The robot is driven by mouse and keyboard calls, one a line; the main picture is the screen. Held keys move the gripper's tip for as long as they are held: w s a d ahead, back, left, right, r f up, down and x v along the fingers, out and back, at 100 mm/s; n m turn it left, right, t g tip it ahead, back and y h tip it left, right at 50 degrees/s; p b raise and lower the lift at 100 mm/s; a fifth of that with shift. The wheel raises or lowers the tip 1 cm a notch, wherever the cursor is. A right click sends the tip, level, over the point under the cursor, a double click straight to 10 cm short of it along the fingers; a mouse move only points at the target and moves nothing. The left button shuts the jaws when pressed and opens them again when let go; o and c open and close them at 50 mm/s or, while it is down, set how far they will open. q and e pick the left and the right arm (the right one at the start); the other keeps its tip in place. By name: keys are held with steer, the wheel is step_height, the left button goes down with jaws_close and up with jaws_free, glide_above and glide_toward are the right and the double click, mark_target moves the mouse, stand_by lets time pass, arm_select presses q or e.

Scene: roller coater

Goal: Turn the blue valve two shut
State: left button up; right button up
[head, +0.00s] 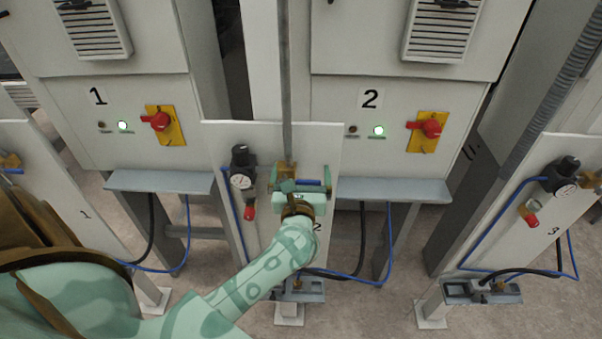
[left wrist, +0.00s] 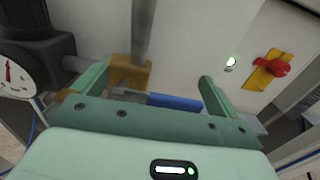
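The valve on panel 2 has a blue lever (head: 312,183) on a brass body (head: 285,174), below a vertical grey pipe. The lever points right, roughly level, across the pipe's line. In the left wrist view the blue lever (left wrist: 175,102) and brass body (left wrist: 130,72) show between my fingers. My left gripper (head: 301,177) is open in front of the valve, its fingers spread to either side of the lever; it also shows in the left wrist view (left wrist: 152,82). I cannot tell whether a finger touches the valve. My right gripper is not in view.
A pressure gauge (head: 241,181) with a black regulator stands left of the valve. Cabinets with red switches (head: 431,128) and green lights stand behind. Panel 3 (head: 540,225) is at the right, panel 1 (head: 75,205) at the left. Blue hoses (head: 388,245) hang below.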

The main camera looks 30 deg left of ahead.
mark_target(290, 174)
arm_select(q)
steer(key=c, duration=1)
steer(key=shift+m, duration=0.3)
steer(key=f+m+p, duration=0.1)
steer(key=m, duration=0.1)
steer(key=m+p, duration=0.2)
steer(key=m, duration=0.1)
steer(key=f+m+p, duration=0.1)
steer(key=m, duration=0.2)
steer(key=shift+s+a+f, duration=0.15)
steer(key=shift+a+f, duration=0.1)
steer(key=shift+f, duration=0.05)
steer(key=m+p, duration=0.1)
steer(key=m, duration=0.1)
steer(key=f+m+p, duration=0.1)
steer(key=a+m+p, duration=0.1)
steer(key=m, duration=0.1)
steer(key=shift+s+f+m, duration=0.15)
steer(key=shift+s+m, duration=0.15)
steer(key=shift+s, duration=0.05)
steer(key=shift+s+a+f+m+p, duration=0.15)
steer(key=shift+m+p, duration=0.2)
steer(key=shift+m, duration=0.3)
steer(key=shift+s+a+f+m+p, duration=0.1)
steer(key=shift+a+m+p, duration=0.2)
steer(key=shift+m, duration=0.4)
steer(key=shift+s+a+f+m+p, duration=0.1)
steer(key=shift+m+p, duration=0.3)
steer(key=shift+m, duration=0.25)
